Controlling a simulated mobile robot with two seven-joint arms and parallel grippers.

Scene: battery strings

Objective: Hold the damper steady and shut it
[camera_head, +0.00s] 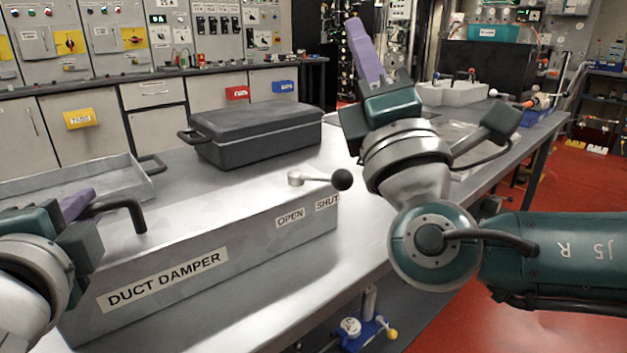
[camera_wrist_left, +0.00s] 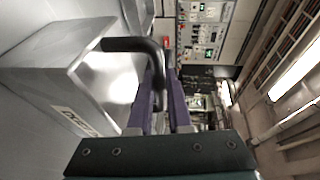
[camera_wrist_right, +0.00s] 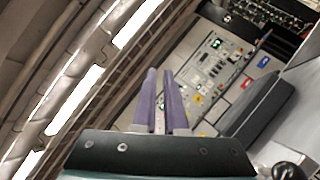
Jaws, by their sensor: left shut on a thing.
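The duct damper is a long grey metal box (camera_head: 215,270) on the bench, labelled DUCT DAMPER, OPEN and SHUT. A short lever (camera_head: 318,179) on its top ends in a black ball knob (camera_head: 342,179) pointing right, above the SHUT label (camera_head: 327,203). My left gripper (camera_head: 78,205) is shut on the black bent handle (camera_head: 122,206) at the box's left end; the left wrist view shows the handle (camera_wrist_left: 130,45) between its purple fingers. My right gripper (camera_head: 363,48) is raised behind and right of the knob, empty, fingers together and pointing up. The knob (camera_wrist_right: 288,172) shows at that wrist view's lower right corner.
A black lidded case (camera_head: 255,135) stands behind the damper. A grey tray (camera_head: 75,180) lies at the left. Grey equipment (camera_head: 452,93) stands on the bench further right. The bench top around the lever is clear.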

